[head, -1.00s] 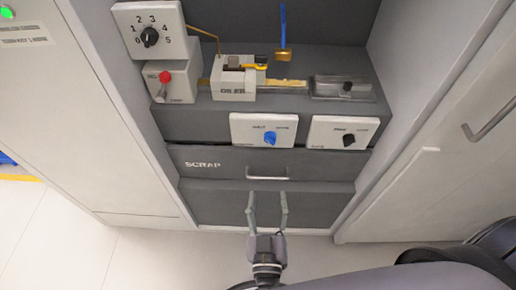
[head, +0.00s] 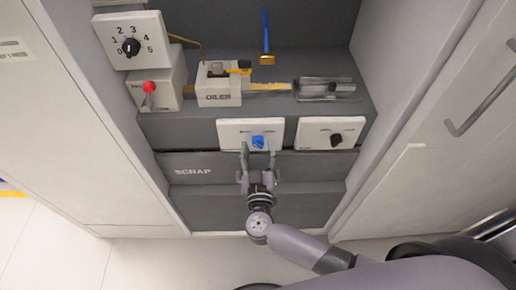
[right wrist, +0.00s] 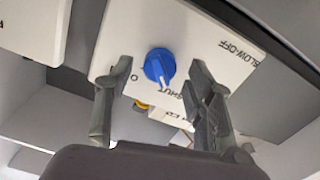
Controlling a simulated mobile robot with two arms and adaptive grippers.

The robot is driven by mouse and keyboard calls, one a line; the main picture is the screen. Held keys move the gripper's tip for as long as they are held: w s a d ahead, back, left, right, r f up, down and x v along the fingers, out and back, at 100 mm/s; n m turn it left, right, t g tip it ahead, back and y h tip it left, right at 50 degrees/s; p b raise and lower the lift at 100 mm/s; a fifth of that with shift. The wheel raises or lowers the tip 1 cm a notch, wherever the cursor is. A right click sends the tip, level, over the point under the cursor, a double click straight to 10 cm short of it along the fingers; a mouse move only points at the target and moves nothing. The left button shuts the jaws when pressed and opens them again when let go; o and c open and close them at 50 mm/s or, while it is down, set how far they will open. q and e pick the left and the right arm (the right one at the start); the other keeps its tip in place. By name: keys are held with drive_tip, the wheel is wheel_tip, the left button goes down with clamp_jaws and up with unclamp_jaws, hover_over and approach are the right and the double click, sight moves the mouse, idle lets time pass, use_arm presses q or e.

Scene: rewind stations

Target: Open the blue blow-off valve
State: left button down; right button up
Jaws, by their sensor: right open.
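The blue blow-off valve knob (head: 258,141) sits on a white plate (head: 231,131) on the front of the grey bench. In the right wrist view the blue knob (right wrist: 159,66) shows a white pointer line aimed down toward the word SHUT; the plate (right wrist: 205,35) also reads BLOW-OFF. My right gripper (head: 258,150) is just in front of the knob. In the right wrist view its open fingers (right wrist: 158,78) stand on either side of the knob, apart from it. Whether a fingertip touches the plate I cannot tell. My left gripper is not in view.
A plate with a black knob (head: 335,140) is right of the blue one. The SCRAP drawer (head: 190,171) is below. The OILER box (head: 219,97), a red-knobbed lever (head: 149,88) and a numbered dial (head: 130,47) are above. Cabinet walls flank the bench.

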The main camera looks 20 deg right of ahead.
drive_tip(key=shift+w, duration=0.2)
drive_tip(key=c, duration=1.2)
drive_tip(key=shift+o, duration=0.2)
